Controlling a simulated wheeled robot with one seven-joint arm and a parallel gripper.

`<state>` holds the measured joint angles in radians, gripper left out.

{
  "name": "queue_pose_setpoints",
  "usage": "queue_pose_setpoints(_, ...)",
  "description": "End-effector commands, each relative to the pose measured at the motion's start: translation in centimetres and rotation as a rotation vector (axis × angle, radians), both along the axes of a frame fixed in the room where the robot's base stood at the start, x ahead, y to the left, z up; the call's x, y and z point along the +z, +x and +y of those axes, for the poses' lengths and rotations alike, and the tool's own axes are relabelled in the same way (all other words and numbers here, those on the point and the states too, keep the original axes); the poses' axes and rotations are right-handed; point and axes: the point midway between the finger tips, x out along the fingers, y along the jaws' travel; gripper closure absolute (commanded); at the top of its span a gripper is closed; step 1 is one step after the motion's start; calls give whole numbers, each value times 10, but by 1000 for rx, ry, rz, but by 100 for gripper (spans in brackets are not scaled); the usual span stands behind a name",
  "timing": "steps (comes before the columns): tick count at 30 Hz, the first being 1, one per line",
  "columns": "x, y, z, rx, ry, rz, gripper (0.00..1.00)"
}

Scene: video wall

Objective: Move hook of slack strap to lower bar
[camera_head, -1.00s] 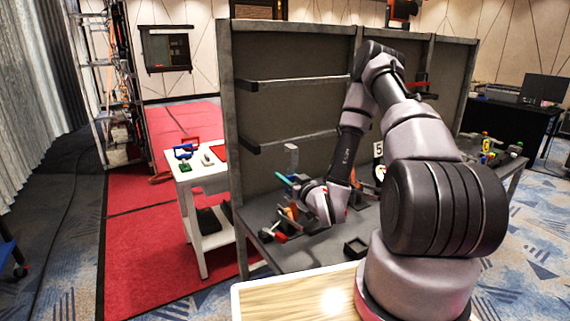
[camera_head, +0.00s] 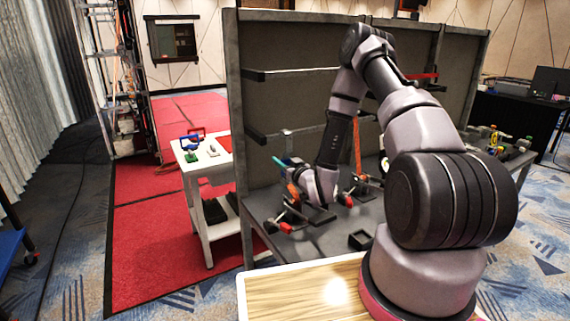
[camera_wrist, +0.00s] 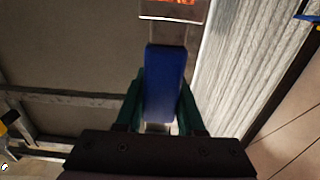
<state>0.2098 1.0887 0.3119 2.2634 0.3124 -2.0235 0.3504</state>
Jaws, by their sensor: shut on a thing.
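My gripper (camera_wrist: 162,100) is shut on a blue piece (camera_wrist: 165,80) between its green fingers. In the head view my gripper (camera_head: 286,168) is low on the left side of the panel, just below the lower bar (camera_head: 310,130). A narrow grey piece (camera_head: 288,140), perhaps the hook, stands above the gripper at about the bar's height. I cannot tell whether it touches the bar. An orange strap (camera_head: 357,145) hangs down the panel behind my arm. Another orange piece (camera_head: 293,189) shows below the gripper, partly hidden.
The upper bar (camera_head: 290,72) crosses the panel above. Red-handled ratchets (camera_head: 285,227) (camera_head: 346,200) lie on the grey shelf, with a small black tray (camera_head: 360,240) in front. A white side table (camera_head: 205,170) stands left. My arm hides the panel's middle.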

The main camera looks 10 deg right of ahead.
Motion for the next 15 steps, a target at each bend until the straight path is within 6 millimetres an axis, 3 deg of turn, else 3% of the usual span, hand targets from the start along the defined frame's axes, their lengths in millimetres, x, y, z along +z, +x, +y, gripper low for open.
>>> queue_pose_setpoints(15,1,40,14,1,-1,-3,100)
